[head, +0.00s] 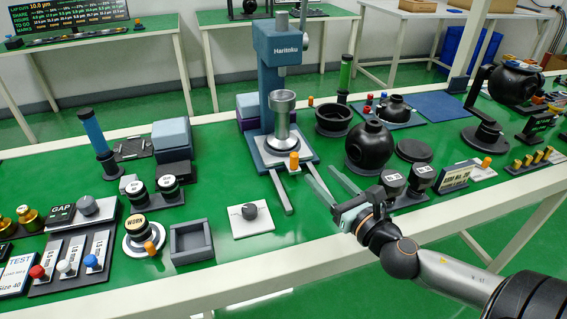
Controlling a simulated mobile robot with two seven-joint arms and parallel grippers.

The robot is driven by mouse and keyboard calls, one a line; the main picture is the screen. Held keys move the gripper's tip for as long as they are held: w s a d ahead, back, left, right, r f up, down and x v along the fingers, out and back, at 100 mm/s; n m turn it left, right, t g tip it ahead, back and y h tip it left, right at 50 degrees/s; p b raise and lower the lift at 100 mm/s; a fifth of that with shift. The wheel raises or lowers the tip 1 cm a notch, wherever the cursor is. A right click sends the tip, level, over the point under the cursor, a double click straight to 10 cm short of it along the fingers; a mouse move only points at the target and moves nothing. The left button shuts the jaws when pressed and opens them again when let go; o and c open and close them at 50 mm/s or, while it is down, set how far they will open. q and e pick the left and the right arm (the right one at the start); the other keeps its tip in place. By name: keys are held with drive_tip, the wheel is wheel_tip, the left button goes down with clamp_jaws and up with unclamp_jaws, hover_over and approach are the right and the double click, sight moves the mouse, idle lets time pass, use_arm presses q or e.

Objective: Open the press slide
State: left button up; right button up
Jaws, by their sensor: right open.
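The blue press (275,50), marked Haritoku, stands at the middle of the green table. A silver cup-shaped part (281,118) sits under its ram. The press slide (272,158) is a light plate at the base with an orange knob (294,160) at its front. A grey rail (281,194) reaches forward from under it; the right side is partly covered by my gripper. My right gripper (320,172) is open and empty, its two long fingers pointing toward the press, just right of the knob and apart from it. My left gripper is not in view.
A white knob plate (250,218) and a grey open box (191,243) lie front left.

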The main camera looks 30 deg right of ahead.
sight(297, 159)
wheel_tip(297, 159, down, 2)
drive_tip(key=shift+b, duration=0.45)
drive_tip(key=shift+w+f+b, duration=0.1)
drive_tip(key=shift+f+b, duration=0.2)
drive_tip(key=shift+f, duration=0.1)
drive_tip(key=shift+w+r, duration=0.15)
drive_tip(key=shift+w, duration=0.25)
drive_tip(key=w, duration=0.9)
drive_tip(key=shift+w+d, duration=0.25)
drive_tip(key=shift+w, duration=0.1)
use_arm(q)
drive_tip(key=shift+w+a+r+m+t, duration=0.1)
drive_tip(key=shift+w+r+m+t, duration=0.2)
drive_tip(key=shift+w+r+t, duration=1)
use_arm(e)
drive_tip(key=shift+w, duration=0.95)
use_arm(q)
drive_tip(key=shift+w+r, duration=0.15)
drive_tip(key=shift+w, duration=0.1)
use_arm(e)
clamp_jaws()
